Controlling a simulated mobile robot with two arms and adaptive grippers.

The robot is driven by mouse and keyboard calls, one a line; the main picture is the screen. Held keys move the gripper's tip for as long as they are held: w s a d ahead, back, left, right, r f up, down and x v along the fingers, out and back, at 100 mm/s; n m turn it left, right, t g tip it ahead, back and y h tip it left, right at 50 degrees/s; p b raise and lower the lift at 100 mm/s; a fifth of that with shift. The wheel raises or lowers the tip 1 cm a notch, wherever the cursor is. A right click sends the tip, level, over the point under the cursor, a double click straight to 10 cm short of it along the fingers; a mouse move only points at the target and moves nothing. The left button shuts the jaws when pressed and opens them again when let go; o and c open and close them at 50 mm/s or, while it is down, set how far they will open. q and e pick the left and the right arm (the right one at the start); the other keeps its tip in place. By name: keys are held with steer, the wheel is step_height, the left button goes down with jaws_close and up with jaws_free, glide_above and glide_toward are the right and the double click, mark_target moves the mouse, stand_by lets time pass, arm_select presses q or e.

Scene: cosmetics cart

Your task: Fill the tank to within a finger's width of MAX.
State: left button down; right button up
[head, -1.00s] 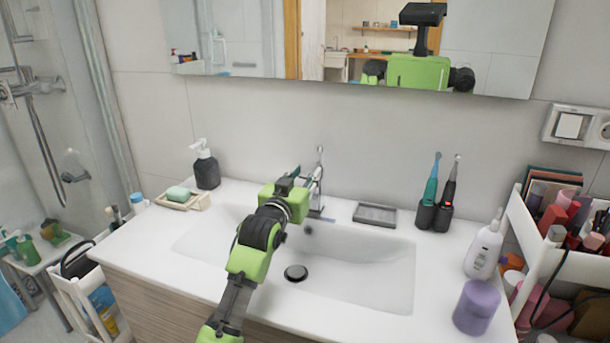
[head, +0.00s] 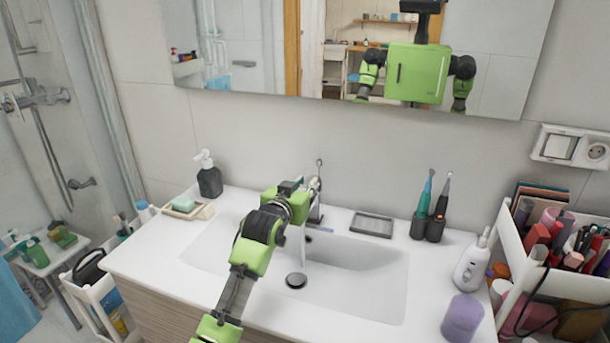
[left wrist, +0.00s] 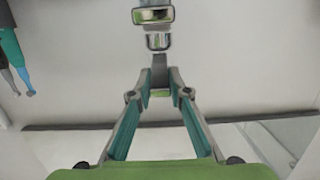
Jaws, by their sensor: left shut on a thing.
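The chrome faucet (head: 318,205) stands at the back of the white sink (head: 365,285). My left gripper (head: 312,186) is at the top of the faucet, partly covering it. In the left wrist view my left gripper (left wrist: 160,72) is shut on the faucet's lever (left wrist: 159,62). A pale stream of water (head: 302,247) falls from the faucet toward the dark drain plug (head: 296,281). A white bottle-like device (head: 470,264) stands at the counter's right; it may hold the tank, but no MAX mark is readable. My right gripper is not seen directly.
A purple cylinder (head: 462,318) stands at the counter's front right. A soap dish (head: 185,209), dark dispenser (head: 209,180), grey tray (head: 372,225) and two toothbrushes (head: 430,215) line the back. A packed cart (head: 507,245) stands right. The mirror (head: 300,45) shows my reflection.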

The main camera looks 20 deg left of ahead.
arm_select(q)
steer(key=c, duration=1.9)
jaws_free()
steer(key=s, duration=0.4)
steer(key=s+r, duration=0.1)
steer(key=s, duration=0.3)
steer(key=s+r, duration=0.1)
steer(key=s, duration=0.2)
steer(key=shift+s+a, duration=0.3)
steer(key=shift+s, duration=0.1)
